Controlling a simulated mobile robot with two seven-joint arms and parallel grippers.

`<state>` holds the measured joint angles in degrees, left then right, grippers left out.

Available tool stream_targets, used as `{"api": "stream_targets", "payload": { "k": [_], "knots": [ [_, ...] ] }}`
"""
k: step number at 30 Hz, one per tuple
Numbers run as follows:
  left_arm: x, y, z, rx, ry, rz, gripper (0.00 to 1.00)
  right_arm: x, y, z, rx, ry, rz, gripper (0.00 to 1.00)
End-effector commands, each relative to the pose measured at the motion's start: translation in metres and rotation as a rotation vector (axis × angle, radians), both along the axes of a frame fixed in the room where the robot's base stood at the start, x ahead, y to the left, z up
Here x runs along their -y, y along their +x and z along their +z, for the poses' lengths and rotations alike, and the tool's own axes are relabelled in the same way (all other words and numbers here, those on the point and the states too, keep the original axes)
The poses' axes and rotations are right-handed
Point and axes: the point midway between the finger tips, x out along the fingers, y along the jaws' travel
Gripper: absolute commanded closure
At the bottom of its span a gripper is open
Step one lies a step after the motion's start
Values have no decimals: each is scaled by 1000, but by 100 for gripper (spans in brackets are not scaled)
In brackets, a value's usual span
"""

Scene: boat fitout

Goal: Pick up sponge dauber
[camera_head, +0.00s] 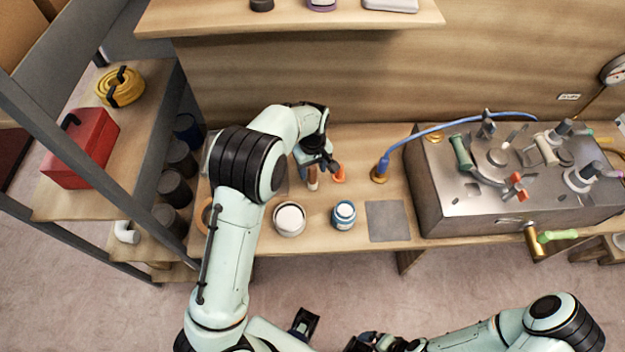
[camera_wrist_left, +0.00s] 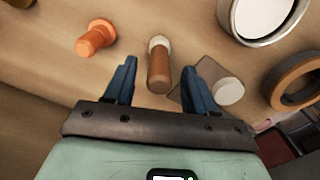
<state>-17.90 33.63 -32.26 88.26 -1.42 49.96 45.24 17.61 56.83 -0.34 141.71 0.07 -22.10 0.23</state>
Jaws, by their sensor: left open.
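The sponge dauber, with a brown handle and a pale tip, is on the bench in the head view (camera_head: 313,181). It also shows in the left wrist view (camera_wrist_left: 159,66), between the two blue fingers. My left gripper (camera_head: 322,165) is open, just above and behind the dauber in the head view. In the wrist view, its fingers (camera_wrist_left: 163,84) are spread on either side of the dauber without visibly touching it. My right gripper (camera_head: 372,343) is low at the bottom edge of the head view, partly cut off, and its jaws are unclear.
An orange piece (camera_head: 338,174) stands close beside the dauber. A white-topped jar (camera_head: 289,219) and a blue jar (camera_head: 343,214) stand in front. A grey mat (camera_head: 387,221) and a large metal unit (camera_head: 465,205) lie to the right. A shelf (camera_head: 350,18) overhangs the back.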

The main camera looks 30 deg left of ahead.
Motion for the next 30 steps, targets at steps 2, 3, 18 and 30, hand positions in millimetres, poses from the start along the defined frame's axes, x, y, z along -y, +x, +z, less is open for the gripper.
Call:
{"api": "stream_targets", "payload": {
  "k": [2,3,18,30],
  "knots": [
    [0,0,-13,-4,0,1,45,0,0,-1,0,0,0,1],
    [0,0,-18,-2,0,1,45,0,0,-1,0,0,0,1],
    [0,0,-24,1,-1,0,100,0,-1,-2,0,0,0,1],
    [0,1,-16,3,-1,0,100,0,0,-1,0,0,0,1]
  ]
}}
